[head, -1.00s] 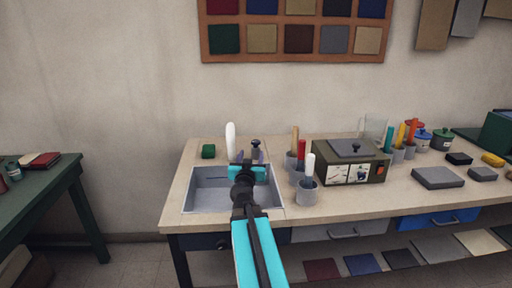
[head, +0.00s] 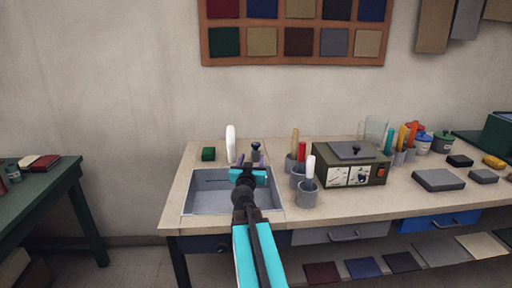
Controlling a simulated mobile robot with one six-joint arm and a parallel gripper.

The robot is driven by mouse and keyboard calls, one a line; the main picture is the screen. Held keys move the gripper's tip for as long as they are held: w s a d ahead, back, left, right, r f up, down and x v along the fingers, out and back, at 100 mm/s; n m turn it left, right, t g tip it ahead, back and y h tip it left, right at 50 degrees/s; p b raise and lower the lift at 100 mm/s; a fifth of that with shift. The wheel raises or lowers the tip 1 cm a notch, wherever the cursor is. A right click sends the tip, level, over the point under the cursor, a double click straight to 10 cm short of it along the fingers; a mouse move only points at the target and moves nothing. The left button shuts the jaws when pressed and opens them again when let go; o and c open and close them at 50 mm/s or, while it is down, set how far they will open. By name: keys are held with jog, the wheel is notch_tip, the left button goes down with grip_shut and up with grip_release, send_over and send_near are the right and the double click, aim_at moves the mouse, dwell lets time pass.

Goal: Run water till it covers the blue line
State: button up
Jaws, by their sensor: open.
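The grey sink (head: 205,203) is set into the left part of the workbench. A short dark line (head: 208,181) shows on its back inner wall; its colour is hard to tell. No water is visible in the part of the basin I see. A white upright spout (head: 231,144) stands behind the sink. To its right is a dark-topped knob (head: 256,147) on a grey base. My gripper (head: 248,160) is open and empty over the back of the sink, in front of the knob. My arm hides the sink's right part. Contact with the knob cannot be told.
Grey cups (head: 307,193) with coloured handles stand close right of the sink. A box appliance (head: 350,165) and a clear jug (head: 374,131) are further right. Bare bench (head: 335,207) lies in front of the appliance.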

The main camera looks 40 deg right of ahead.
aim_at(253, 145)
jog(key=shift+p+x, duration=1.4)
jog(key=shift+x, duration=4.95)
jog(key=shift+d, duration=0.1)
jog(key=c, duration=1.1)
jog(key=shift+w+f+m+g+h+b, duration=0.15)
jog(key=shift+m+g+h+b, duration=0.3)
jog(key=shift+b, duration=0.55)
jog(key=m+g+h+b, duration=0.1)
jog(key=g+b, duration=0.1)
jog(key=b, duration=0.2)
jog(key=m+g+h+b, duration=0.1)
jog(key=g+b, duration=0.1)
jog(key=b, duration=0.2)
jog(key=shift+w+m, duration=0.2)
jog(key=shift+m, duration=0.15)
jog(key=shift+a+r, duration=0.2)
